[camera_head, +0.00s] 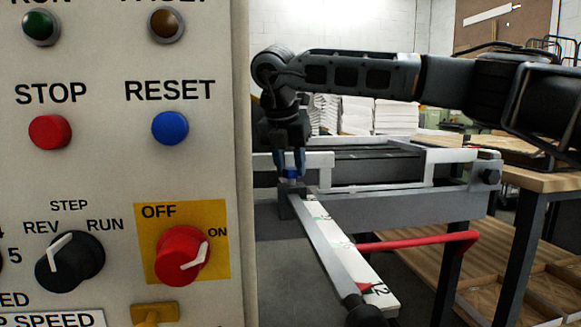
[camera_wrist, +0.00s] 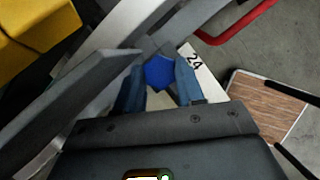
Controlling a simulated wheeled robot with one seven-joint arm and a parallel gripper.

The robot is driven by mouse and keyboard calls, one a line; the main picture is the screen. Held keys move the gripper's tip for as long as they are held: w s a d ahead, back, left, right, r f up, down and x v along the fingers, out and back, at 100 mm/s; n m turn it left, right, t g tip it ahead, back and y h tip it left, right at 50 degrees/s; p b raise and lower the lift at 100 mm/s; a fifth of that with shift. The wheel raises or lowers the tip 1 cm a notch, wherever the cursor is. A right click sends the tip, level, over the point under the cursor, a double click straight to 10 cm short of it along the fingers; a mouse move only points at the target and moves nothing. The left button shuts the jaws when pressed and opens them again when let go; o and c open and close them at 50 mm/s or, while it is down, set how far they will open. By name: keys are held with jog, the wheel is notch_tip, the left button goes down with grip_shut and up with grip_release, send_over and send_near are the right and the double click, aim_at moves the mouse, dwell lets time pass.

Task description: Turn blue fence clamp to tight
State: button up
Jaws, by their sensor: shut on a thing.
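The blue fence clamp (camera_head: 291,174) is a small blue knob on top of the fence block in the head view. In the wrist view its blue top (camera_wrist: 159,73) shows between the fingers. My gripper (camera_head: 290,165) points straight down over it, with a blue finger on each side. In the wrist view my gripper (camera_wrist: 160,80) is shut on the knob. The fence rail (camera_head: 335,246) runs from the block toward the camera beside a white numbered scale (camera_head: 375,285). The knob's turn angle and any tight marking cannot be made out.
A control panel (camera_head: 110,180) with buttons and a red switch (camera_head: 183,256) fills the left of the head view. A red bar (camera_head: 420,241) sticks out right of the rail. A wooden table (camera_head: 540,180) stands at right. A yellow object (camera_wrist: 35,40) is at upper left in the wrist view.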

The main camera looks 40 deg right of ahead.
dwell(0.3)
jog(key=o, duration=0.8)
jog(key=shift+c, duration=0.2)
